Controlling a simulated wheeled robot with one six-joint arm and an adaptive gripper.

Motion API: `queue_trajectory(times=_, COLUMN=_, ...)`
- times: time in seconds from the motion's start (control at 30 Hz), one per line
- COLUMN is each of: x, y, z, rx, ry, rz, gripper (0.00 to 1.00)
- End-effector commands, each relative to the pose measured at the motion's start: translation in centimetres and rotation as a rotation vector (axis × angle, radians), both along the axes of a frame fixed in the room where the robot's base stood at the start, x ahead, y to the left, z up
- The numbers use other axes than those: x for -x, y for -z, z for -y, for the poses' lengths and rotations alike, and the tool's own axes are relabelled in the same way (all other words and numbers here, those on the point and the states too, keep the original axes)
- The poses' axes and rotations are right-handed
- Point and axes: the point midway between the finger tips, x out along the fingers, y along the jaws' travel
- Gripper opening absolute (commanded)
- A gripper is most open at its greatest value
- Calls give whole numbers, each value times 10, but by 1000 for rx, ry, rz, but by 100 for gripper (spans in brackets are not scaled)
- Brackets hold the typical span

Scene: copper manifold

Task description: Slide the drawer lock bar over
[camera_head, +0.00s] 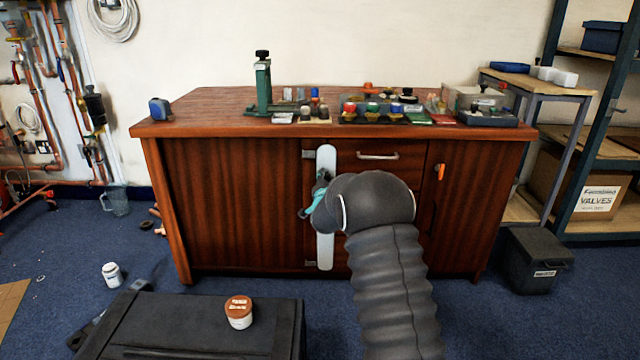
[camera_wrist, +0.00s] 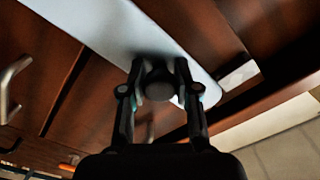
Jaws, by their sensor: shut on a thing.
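The drawer lock bar (camera_head: 326,248) is a pale, upright strip across the left edge of the drawers on the wooden cabinet (camera_head: 230,210). Its top and bottom ends show, and my arm hides part of its middle. In the wrist view the bar (camera_wrist: 90,22) runs diagonally, with a dark round knob (camera_wrist: 158,82) on it. My gripper (camera_wrist: 158,88) is shut on the knob, one finger on each side. In the head view my gripper (camera_head: 318,200) is at the bar's middle, mostly hidden by my arm.
A drawer handle (camera_head: 378,156) is right of the bar's top. An orange handle (camera_head: 440,172) is on the right door. A black case (camera_head: 200,325) bearing a brown-lidded jar (camera_head: 239,312) stands in front. A dark bin (camera_head: 535,260) is at right. Blue floor lies between.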

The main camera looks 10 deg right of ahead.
Motion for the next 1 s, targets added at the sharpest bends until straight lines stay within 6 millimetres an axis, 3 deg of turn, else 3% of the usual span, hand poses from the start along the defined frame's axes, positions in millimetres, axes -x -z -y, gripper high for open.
queue_trajectory(times=0.13, x=1, y=0, z=6, rx=-1, ry=9, rz=-2, gripper=0)
queue_trajectory(times=0.17, x=1, y=0, z=7, rx=-1, ry=9, rz=-2, gripper=38)
queue_trajectory(times=0.23, x=1, y=0, z=7, rx=-1, ry=9, rz=-2, gripper=56)
queue_trajectory(times=0.67, x=6, y=0, z=-2, rx=-1, ry=0, rz=-3, gripper=57)
queue_trajectory(times=1.0, x=59, y=0, z=-10, rx=0, ry=3, rz=-3, gripper=57)
